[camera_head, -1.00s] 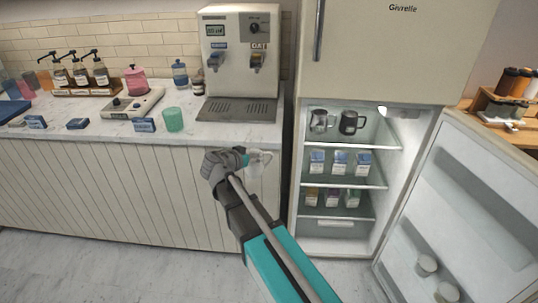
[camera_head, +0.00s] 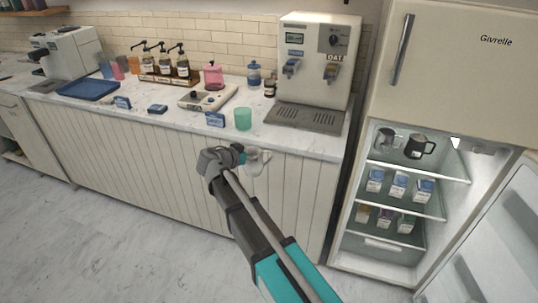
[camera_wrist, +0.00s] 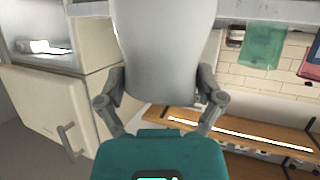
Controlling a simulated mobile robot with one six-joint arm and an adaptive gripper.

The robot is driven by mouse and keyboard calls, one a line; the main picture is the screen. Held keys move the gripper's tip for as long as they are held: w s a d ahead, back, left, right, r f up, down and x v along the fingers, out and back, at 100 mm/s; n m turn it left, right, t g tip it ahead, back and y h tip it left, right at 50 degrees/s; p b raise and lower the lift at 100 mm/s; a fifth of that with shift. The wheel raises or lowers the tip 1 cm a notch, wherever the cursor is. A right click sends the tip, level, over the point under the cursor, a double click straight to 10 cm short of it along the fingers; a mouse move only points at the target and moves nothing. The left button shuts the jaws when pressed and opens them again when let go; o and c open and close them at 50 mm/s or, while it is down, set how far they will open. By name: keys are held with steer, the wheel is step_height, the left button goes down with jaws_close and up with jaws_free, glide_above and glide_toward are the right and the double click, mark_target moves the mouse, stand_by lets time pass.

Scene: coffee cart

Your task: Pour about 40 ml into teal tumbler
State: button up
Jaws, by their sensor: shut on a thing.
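The teal tumbler (camera_head: 243,119) stands upright on the marble counter, near its front edge and left of the dispenser's drip tray. Its contents cannot be made out. My gripper (camera_head: 241,157) is shut on a pale grey pitcher (camera_head: 256,163), held in front of the counter, below and slightly right of the tumbler in the picture. The pitcher also shows in the wrist view (camera_wrist: 165,50), with my gripper's fingers (camera_wrist: 160,95) on both its sides. The pitcher looks about upright; what is in it is hidden.
A dispenser (camera_head: 315,62) marked OAT stands at the counter's right. A small blue card (camera_head: 215,119) sits left of the tumbler, with a scale (camera_head: 208,96) behind. Pump bottles (camera_head: 165,65) stand further left. An open fridge (camera_head: 405,190) is at right. Floor at left is clear.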

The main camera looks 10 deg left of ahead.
steer(key=a+r+p, duration=0.4)
steer(key=r+p, duration=0.4)
steer(key=r, duration=0.1)
steer(key=shift+r+p, duration=0.25)
steer(key=shift+p, duration=0.05)
stand_by(0.6)
